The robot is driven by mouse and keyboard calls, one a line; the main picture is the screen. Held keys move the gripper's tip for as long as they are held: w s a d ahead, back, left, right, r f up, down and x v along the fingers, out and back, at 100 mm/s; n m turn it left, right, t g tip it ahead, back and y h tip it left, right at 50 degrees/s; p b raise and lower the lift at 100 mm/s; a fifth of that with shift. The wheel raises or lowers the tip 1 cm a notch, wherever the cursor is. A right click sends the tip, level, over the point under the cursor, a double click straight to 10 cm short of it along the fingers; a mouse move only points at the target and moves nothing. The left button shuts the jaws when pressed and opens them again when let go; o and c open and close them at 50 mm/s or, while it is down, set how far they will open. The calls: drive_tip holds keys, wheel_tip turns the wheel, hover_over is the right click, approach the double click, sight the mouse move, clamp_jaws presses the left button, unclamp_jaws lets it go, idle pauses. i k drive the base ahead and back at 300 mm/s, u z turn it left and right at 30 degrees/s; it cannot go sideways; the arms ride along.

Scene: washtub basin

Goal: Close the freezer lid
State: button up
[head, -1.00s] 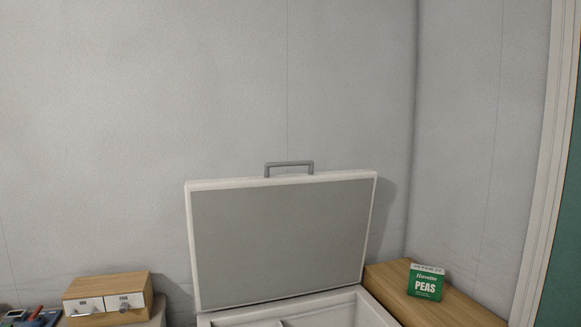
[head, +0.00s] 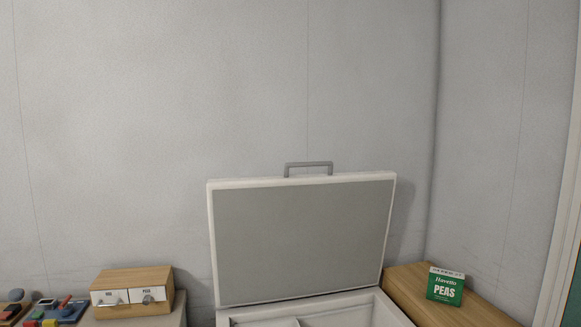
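The freezer lid (head: 302,242) stands open, raised nearly upright at the back of the freezer. Its grey inner panel faces me, framed by a white rim. A grey handle (head: 308,165) sits on the lid's top edge. The white freezer body (head: 392,306) shows at the bottom of the picture, with a divider inside; its lower part is cut off by the frame. My gripper is not in view.
A green peas box (head: 445,287) stands on a wooden counter (head: 408,285) right of the freezer. A wooden drawer unit (head: 132,290) and several small coloured items (head: 58,311) are at the left. Walls stand close behind and right.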

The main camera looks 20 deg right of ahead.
sight(305, 234)
drive_tip(key=u, duration=1.25)
drive_tip(key=k, duration=0.7)
drive_tip(key=u, duration=1.6)
drive_tip(key=i, duration=0.1)
drive_tip(key=z, duration=3.25)
drive_tip(key=i, duration=0.45)
drive_tip(key=u, duration=0.1)
